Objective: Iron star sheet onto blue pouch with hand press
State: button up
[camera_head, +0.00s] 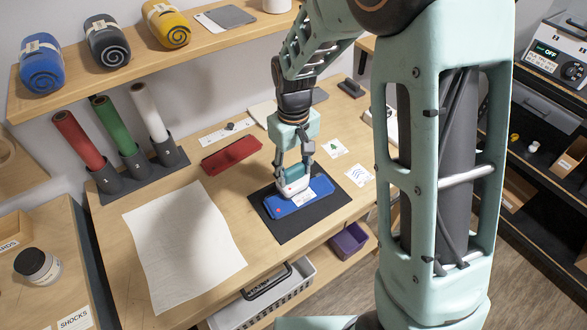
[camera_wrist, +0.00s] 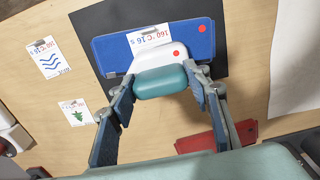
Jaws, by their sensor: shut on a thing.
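The blue pouch (camera_head: 322,187) lies flat on a dark mat (camera_head: 288,230) on the workbench. The hand press (camera_head: 294,185), white with a teal handle, is over the pouch and covers part of the sheet. My gripper (camera_head: 293,171) is shut on its handle, as the wrist view (camera_wrist: 161,82) also shows. I cannot tell whether the press touches the sheet.
A tree sheet (camera_head: 333,148) and a wave sheet (camera_head: 360,175) lie right of the mat. A red pouch (camera_head: 231,156) lies behind left. A white cloth (camera_head: 180,245) covers the bench's left. Red, green and white rolls (camera_head: 118,138) stand at the back, below a shelf (camera_head: 145,62).

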notch_tip(320, 180, up, 8)
jog(key=p, duration=0.5)
jog(key=shift+f, duration=0.15)
